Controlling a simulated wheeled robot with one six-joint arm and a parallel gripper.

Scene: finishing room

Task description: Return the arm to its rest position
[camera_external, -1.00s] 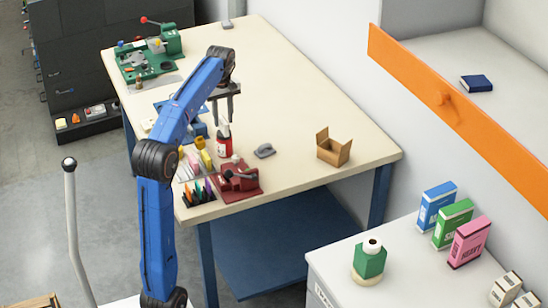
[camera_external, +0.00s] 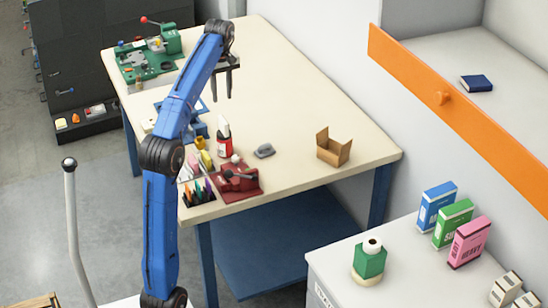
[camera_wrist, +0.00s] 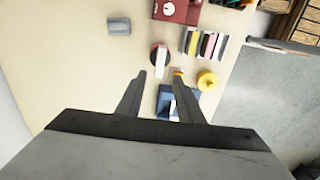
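My blue arm (camera_external: 187,98) reaches up and over the left side of the workbench. My gripper (camera_external: 222,96) hangs from its end, well above the bench top, with its two fingers pointing down. The fingers are apart and nothing is between them. In the wrist view my gripper (camera_wrist: 160,75) is open too. A red bottle with a white top (camera_external: 224,146) stands on the bench below and apart from the gripper. In the wrist view this bottle (camera_wrist: 160,61) shows beyond the fingertips.
The workbench (camera_external: 300,110) holds a dark red vise-like tool (camera_external: 237,182), a grey object (camera_external: 264,151), an open cardboard box (camera_external: 333,150) and a green station (camera_external: 150,65). A grey cabinet with boxes stands at lower right. The bench middle is clear.

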